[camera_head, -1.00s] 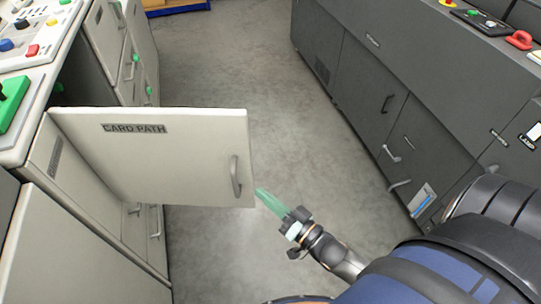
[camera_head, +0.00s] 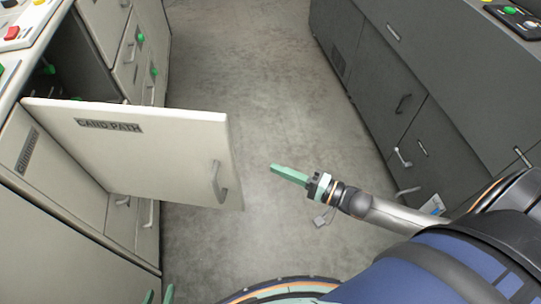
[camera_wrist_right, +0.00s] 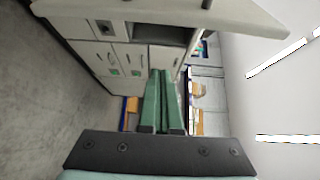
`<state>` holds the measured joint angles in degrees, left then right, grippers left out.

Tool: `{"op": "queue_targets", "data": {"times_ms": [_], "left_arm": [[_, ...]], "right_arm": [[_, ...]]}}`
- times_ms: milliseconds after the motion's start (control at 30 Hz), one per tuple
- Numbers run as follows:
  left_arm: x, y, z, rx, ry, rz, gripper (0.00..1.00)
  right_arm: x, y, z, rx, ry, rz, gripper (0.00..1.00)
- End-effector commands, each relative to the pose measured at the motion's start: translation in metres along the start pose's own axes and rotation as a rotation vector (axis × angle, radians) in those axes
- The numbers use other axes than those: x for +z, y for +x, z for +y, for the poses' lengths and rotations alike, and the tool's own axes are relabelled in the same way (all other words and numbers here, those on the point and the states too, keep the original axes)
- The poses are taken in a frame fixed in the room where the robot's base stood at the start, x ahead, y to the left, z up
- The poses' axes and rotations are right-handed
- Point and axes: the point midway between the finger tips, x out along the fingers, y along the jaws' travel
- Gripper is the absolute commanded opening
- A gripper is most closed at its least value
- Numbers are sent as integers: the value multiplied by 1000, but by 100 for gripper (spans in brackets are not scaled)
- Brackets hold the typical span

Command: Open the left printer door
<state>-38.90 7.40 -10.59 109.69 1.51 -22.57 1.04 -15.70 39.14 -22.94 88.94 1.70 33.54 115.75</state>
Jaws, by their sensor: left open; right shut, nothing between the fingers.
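The pale printer door marked CARD PATH (camera_head: 150,160) stands swung out from the cream machine at the left, with dark open space behind it. Its bar handle (camera_head: 219,182) is near its free edge. My right gripper (camera_head: 275,168) has its green fingers together and empty, to the right of that edge with a gap between. The same fingers show in the right wrist view (camera_wrist_right: 163,90), pointing toward pale cabinets. My left gripper (camera_head: 159,295) shows only two green fingertips, apart, at the bottom edge, below the door; the rest is out of frame.
A dark grey machine (camera_head: 400,90) with several handles lines the right side. Bare grey floor (camera_head: 240,80) lies between the machines. More cream doors and drawers (camera_head: 125,45) stand behind the open door. A control panel (camera_head: 20,30) is at upper left.

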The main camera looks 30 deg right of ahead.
Motion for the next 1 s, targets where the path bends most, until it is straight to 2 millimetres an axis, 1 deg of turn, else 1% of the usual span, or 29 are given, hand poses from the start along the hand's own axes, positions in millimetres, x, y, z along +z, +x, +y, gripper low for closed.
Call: {"op": "queue_targets", "data": {"times_ms": [33, 200, 400, 467, 600, 700, 833, 1000], "left_arm": [[0, 0, 0, 0, 0, 0, 50], [0, 0, 0, -1, 0, 0, 50], [1, 1, -1, -1, 1, 0, 50], [1, 1, -1, -1, 1, -1, 50], [-4, -4, -1, -2, 2, -2, 50], [-5, -5, -1, -2, 2, -2, 50], [-6, -6, -1, -2, 2, -1, 50], [-6, -6, -1, -1, 3, -1, 50]], "right_arm": [[0, 9, -2, -6, 0, 1, 0], [0, 44, -2, -6, -3, 2, 0], [0, 80, -2, -6, -2, 2, 0], [0, 90, -2, -5, -3, 2, 0], [19, 82, -2, 0, 2, 1, 0], [28, 79, -2, -1, 1, 2, 0], [36, 76, -1, -2, 0, 2, 0], [38, 75, -1, -2, -3, 2, 0]]}}
